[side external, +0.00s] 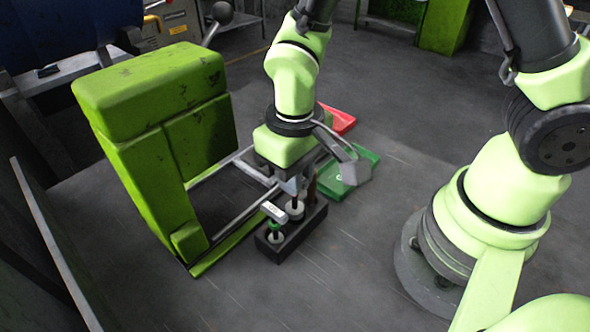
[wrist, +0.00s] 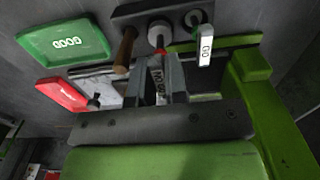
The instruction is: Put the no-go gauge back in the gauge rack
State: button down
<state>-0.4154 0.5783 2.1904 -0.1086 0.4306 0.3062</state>
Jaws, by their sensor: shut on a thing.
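My gripper (side external: 290,185) is shut on the no-go gauge (side external: 295,209), which has a red band and a pale round end. In the wrist view, its "NO GO" label (wrist: 159,85) shows between my fingers (wrist: 158,72). The gauge is upright over the dark gauge rack (side external: 273,250), its round end at the rack's top. I cannot tell whether it is seated or just above. The rack also shows in the wrist view (wrist: 177,11). The go gauge (side external: 274,229), green-banded with a white "GO" label (wrist: 205,45), stands in the rack's near end.
A brown wooden-handled tool (wrist: 125,48) stands at the rack's other end, close to my fingers. A green "GOOD" tray (side external: 357,163) and a red tray (side external: 342,119) lie behind. The green press (side external: 160,130) stands left. Floor in front of the rack is clear.

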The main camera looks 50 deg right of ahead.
jog(key=shift+f, duration=1.5)
dwell(0.3)
jog(key=c, duration=1.1)
grip_release()
jog(key=shift+r, duration=5)
